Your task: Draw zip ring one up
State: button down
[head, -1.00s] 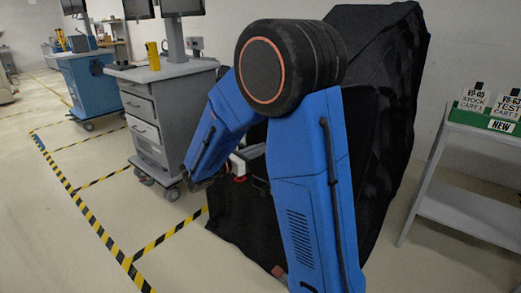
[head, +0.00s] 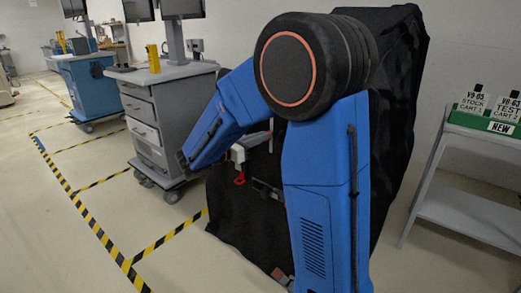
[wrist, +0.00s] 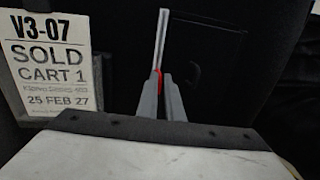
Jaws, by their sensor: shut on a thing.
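The black cover (head: 395,130) drapes over a tall cart, and it fills the background of the wrist view (wrist: 120,60). My gripper (wrist: 160,82) is shut on a small red piece (wrist: 159,74), which looks like the zip ring; the fingers hide most of it. A pale narrow strip (wrist: 162,38) runs straight up from between the fingertips. In the head view my blue arm blocks part of the cover, and I cannot clearly make out the fingertips there. A label reading V3-07 SOLD CART 1 (wrist: 50,62) sits left of the fingers.
A grey drawer cart (head: 165,105) with monitors stands left of the cover. A grey shelf table (head: 470,205) with signs stands to the right. Yellow-black floor tape (head: 95,225) marks bays at left, where the floor is open. A blue cart (head: 92,85) stands farther back.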

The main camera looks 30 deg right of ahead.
notch_tip(320, 180, up, 9)
jog(key=shift+f, duration=0.1)
jog(key=c, duration=1.9)
grip_release()
jog(key=shift+a, duration=0.1)
jog(key=s+a, duration=0.2)
jog(key=a, duration=1.5)
jog(key=shift+s, duration=0.3)
